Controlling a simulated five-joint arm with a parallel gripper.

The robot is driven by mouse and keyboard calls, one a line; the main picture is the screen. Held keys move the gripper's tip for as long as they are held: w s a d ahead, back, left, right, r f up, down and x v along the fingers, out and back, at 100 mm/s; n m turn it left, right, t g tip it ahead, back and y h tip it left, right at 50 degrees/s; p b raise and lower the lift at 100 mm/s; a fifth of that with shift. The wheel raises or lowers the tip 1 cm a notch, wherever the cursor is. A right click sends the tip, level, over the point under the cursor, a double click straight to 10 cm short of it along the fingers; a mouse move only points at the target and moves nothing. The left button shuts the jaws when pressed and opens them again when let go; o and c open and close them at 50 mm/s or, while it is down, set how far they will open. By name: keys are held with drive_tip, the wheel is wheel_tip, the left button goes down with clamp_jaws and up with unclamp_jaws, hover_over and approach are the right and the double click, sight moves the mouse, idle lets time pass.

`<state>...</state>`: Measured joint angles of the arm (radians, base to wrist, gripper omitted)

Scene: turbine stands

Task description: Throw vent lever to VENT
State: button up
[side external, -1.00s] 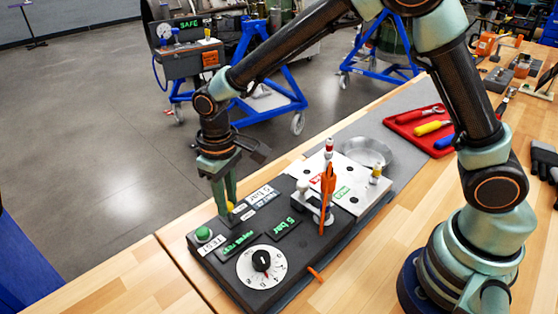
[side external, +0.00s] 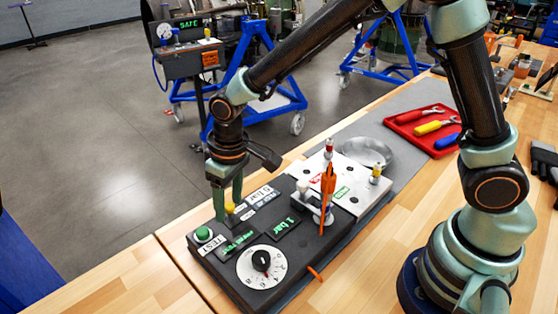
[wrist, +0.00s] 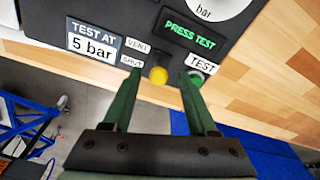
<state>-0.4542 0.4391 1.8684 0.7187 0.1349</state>
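The vent lever's yellow knob (side external: 229,208) is on the black test panel (side external: 226,271), next to the VENT and SHUT labels. In the wrist view the yellow knob (wrist: 158,76) lies beside the SHUT label (wrist: 131,62), with the VENT label (wrist: 137,45) just above that. My gripper (side external: 228,204) points down at the knob. In the wrist view my gripper (wrist: 160,78) is open, with a finger on each side of the knob and gaps showing. The lever's shaft is hidden. A panel display (side external: 289,224) reads 1 bar.
A green TEST button (side external: 203,234) sits close to my fingers, and a dial (side external: 262,266) is in front. An orange-handled tool (side external: 327,195) stands upright by a white plate (side external: 350,186). A red tool tray (side external: 424,129) lies farther back.

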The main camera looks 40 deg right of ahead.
sight(227, 206)
drive_tip(key=shift+r, duration=0.1)
wheel_tip(227, 206, up, 12)
drive_tip(key=s, duration=0.1)
drive_tip(key=shift+s+d, duration=0.15)
drive_tip(key=shift+d, duration=0.15)
idle(0.3)
drive_tip(key=shift+g+h, duration=0.3)
drive_tip(key=shift+g, duration=0.3)
drive_tip(key=f, duration=0.4)
drive_tip(key=w+f, duration=0.1)
drive_tip(key=f, duration=0.7)
drive_tip(key=shift+w+a+f, duration=0.15)
drive_tip(key=shift+w+a, duration=0.15)
drive_tip(key=shift+w, duration=0.05)
clamp_jaws()
